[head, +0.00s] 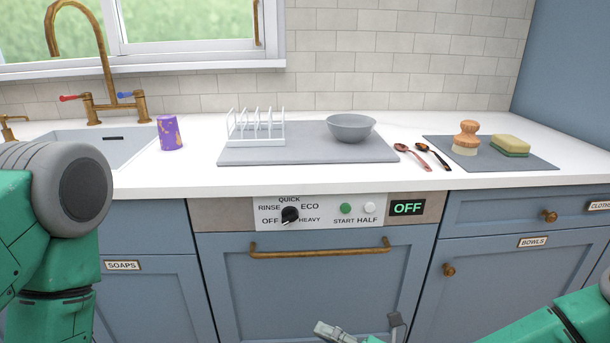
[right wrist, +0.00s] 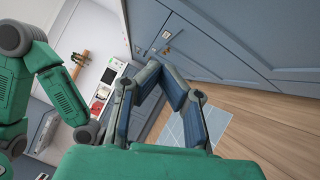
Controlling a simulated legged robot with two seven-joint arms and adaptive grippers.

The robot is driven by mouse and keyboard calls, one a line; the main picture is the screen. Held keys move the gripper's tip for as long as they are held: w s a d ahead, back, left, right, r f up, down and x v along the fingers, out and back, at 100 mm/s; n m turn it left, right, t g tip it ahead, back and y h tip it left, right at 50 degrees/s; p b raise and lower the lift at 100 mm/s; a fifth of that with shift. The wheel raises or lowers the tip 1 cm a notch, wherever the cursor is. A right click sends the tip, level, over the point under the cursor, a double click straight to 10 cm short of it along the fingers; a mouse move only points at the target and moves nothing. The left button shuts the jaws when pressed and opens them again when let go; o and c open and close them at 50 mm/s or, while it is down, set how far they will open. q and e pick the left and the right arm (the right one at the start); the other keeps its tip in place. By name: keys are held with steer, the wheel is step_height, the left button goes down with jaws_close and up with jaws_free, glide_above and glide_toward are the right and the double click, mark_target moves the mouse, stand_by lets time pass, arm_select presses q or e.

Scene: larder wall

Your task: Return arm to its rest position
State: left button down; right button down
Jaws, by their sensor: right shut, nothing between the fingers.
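My right gripper (head: 360,329) shows only in part at the bottom edge of the head view, low in front of the closed dishwasher door (head: 305,290). Its green arm (head: 540,325) comes in from the lower right. In the right wrist view, the fingers of my right gripper (right wrist: 162,70) bend in towards each other. They are shut with nothing held. My left arm (head: 50,215) fills the left side of the head view, green with a grey joint. The left gripper is outside the frame.
The white counter (head: 330,183) carries a purple cup (head: 169,133), a grey mat (head: 300,157) with a white rack (head: 255,130) and a bowl (head: 351,128), two spoons (head: 413,157), a brush (head: 466,138) and a sponge (head: 510,146). The dishwasher's brass handle (head: 320,252) sticks out.

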steer(key=s+a+f+n+g+h+p, duration=0.1)
steer(key=s+a+f+n+g, duration=0.15)
steer(key=s+n+g, duration=0.5)
steer(key=s+a+f+n+g+h, duration=0.1)
steer(key=s+a+f+n+g, duration=0.2)
steer(key=s, duration=0.8)
steer(key=s+d+f+n+g+h, duration=0.4)
steer(key=s+d+n+g+h, duration=0.15)
steer(key=s+n, duration=0.4)
steer(key=s+d+f+n+h+p, duration=0.1)
steer(key=s+d+f+n+h, duration=0.1)
steer(key=d+n+h, duration=0.3)
steer(key=s+d+f+n+h+p, duration=0.1)
steer(key=s+d+f+n, duration=0.15)
steer(key=d, duration=0.45)
steer(key=w+d+r+n+t+h, duration=0.1)
steer(key=w+d+r+n+t, duration=0.1)
steer(key=d+n, duration=0.4)
steer(key=w+d+r+n+t+h, duration=0.2)
steer(key=w+d+n+t, duration=0.2)
steer(key=d+n, duration=0.1)
steer(key=shift+w+d+r+n+t+p, duration=0.25)
steer(key=shift+w+d+n+t+p, duration=0.1)
steer(key=shift+d+t, duration=0.1)
